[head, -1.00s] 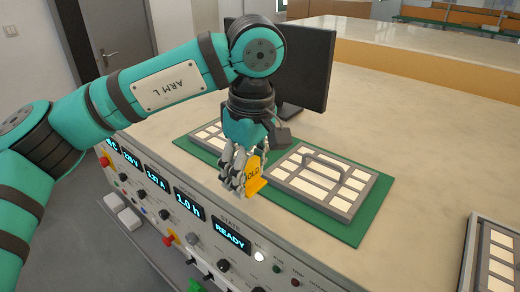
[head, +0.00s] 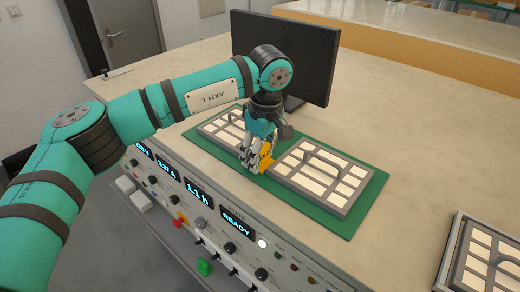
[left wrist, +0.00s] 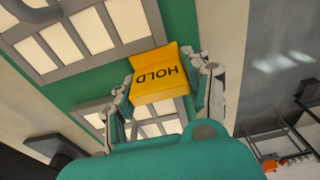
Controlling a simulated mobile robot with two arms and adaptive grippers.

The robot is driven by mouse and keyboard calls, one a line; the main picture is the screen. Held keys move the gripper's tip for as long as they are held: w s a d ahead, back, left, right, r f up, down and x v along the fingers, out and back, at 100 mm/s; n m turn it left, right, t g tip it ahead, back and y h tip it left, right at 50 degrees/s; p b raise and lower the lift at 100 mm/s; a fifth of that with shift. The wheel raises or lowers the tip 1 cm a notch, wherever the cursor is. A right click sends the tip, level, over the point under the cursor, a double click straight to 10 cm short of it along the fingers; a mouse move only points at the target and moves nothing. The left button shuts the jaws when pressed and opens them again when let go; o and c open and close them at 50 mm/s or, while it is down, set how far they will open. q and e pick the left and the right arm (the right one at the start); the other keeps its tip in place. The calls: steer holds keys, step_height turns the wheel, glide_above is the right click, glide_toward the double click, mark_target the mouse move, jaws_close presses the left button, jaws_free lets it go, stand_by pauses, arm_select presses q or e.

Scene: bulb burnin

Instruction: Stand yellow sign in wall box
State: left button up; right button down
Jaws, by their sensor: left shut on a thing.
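The yellow sign (left wrist: 160,75) is a small bent plate marked HOLD. It shows in the left wrist view between the fingers of my left gripper (left wrist: 165,95). In the head view the sign (head: 266,158) is partly hidden by the fingers. My left gripper (head: 256,158) is shut on it and holds it over the green mat, near the front edge of the bench, between two framed trays. My right gripper is not in view. I cannot make out a wall box in these frames.
A tray with a handle (head: 312,203) and another tray (head: 218,127) lie on the green mat (head: 372,196). A black monitor (head: 285,55) stands behind. A third tray (head: 447,262) is at the right. The control panel (head: 222,238) faces the front. The bench top (head: 430,130) is clear at right.

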arm_select(q)
steer(key=shift+f, duration=0.15)
steer(key=o, duration=1.2)
steer(key=shift+o, duration=0.2)
